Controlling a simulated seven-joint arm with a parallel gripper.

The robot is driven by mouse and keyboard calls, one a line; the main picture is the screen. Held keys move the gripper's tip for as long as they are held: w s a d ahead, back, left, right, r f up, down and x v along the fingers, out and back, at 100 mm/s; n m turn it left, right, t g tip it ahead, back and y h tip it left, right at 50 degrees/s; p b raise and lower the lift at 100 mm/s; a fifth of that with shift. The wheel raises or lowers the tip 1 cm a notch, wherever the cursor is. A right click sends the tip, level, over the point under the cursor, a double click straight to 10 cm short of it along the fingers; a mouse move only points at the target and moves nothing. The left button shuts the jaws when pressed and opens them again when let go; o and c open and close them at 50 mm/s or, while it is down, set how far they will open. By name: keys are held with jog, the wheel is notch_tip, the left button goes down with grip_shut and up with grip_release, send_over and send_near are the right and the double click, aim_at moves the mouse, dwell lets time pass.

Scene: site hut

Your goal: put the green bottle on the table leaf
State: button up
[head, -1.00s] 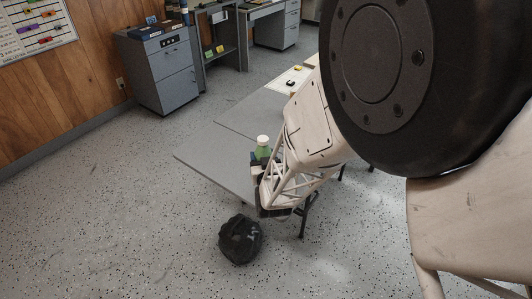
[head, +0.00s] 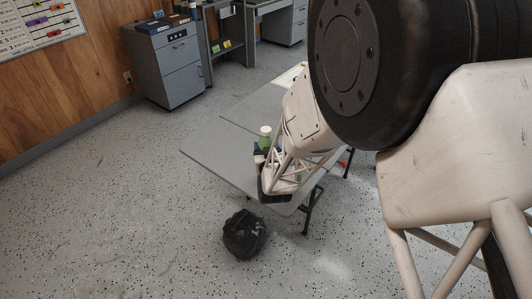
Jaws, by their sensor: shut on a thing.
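The green bottle (head: 265,143), with a white cap, is upright beside the front of my gripper (head: 259,157). My gripper is shut on it; the arm's pale lattice wrist hides the lower part of the bottle. The grey table leaf (head: 212,156) is flat and spreads left of and behind the bottle. The bottle is over the leaf's area in the picture. I cannot tell whether its base touches the surface.
A black bag-like object (head: 243,234) lies on the floor below the leaf's near edge. A pale sheet (head: 290,76) lies on the farther table part. Grey cabinets (head: 168,70) stand at the back. The leaf's left part is clear.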

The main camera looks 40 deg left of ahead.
jog(key=shift+f, duration=1.2)
jog(key=o, duration=0.9)
jog(key=shift+f, duration=0.1)
jog(key=shift+s+d, duration=0.35)
jog(key=shift+s, duration=0.05)
jog(key=v, duration=1.1)
jog(key=shift+w+r, duration=0.1)
jog(key=shift+r, duration=0.15)
